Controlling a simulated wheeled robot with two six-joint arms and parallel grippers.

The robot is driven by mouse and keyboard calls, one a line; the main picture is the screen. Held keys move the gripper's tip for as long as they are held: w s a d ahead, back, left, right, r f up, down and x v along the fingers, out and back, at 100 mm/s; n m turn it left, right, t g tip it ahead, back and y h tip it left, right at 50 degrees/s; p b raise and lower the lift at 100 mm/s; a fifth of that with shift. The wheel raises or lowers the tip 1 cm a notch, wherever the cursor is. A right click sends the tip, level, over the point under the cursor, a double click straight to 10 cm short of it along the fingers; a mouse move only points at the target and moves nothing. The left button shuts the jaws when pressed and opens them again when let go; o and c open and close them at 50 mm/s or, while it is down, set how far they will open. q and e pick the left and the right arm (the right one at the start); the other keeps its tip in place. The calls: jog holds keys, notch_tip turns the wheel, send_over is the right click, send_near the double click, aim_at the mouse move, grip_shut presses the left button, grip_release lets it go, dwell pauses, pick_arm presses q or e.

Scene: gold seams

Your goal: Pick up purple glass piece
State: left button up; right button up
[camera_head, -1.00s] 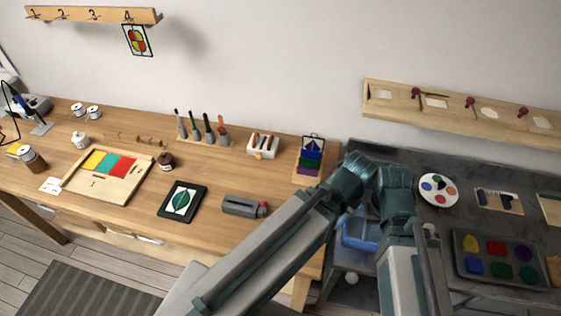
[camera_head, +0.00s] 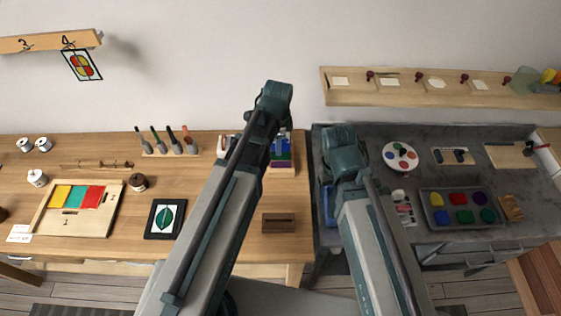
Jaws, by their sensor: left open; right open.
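A round purple glass piece (camera_head: 480,198) lies in the upper right of a grey tray (camera_head: 428,226) on the dark grey bench at the right. Yellow, red, blue and green pieces lie in the same tray. A purple item (camera_head: 281,164) also shows at the front of a small wooden rack on the wooden table, partly behind my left arm. Both my arms rise from the bottom middle to teal joints, well left of the tray. No fingers of either gripper can be made out.
The dark bench (camera_head: 390,240) also holds a white palette (camera_head: 400,156) and small boards. A wooden shelf (camera_head: 440,93) hangs above it. On the wooden table (camera_head: 110,240) are a board with coloured glass (camera_head: 120,212), a black frame (camera_head: 165,236) and a brown block (camera_head: 278,223).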

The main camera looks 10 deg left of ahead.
pick_arm(q)
jog(key=w+m, duration=0.1)
jog(key=b, duration=0.9)
send_near(281, 162)
jog(key=f, duration=0.1)
jog(key=a+f, duration=0.1)
jog(key=f, duration=0.3)
jog(key=shift+w+a, duration=0.25)
jog(key=shift+a, duration=0.05)
jog(key=f+b, duration=0.3)
jog(key=d+f+b, duration=0.1)
jog(key=f, duration=0.1)
jog(key=shift+w+d+f+b, duration=0.1)
jog(key=shift+w+b, duration=0.3)
grip_shut()
dwell(0.5)
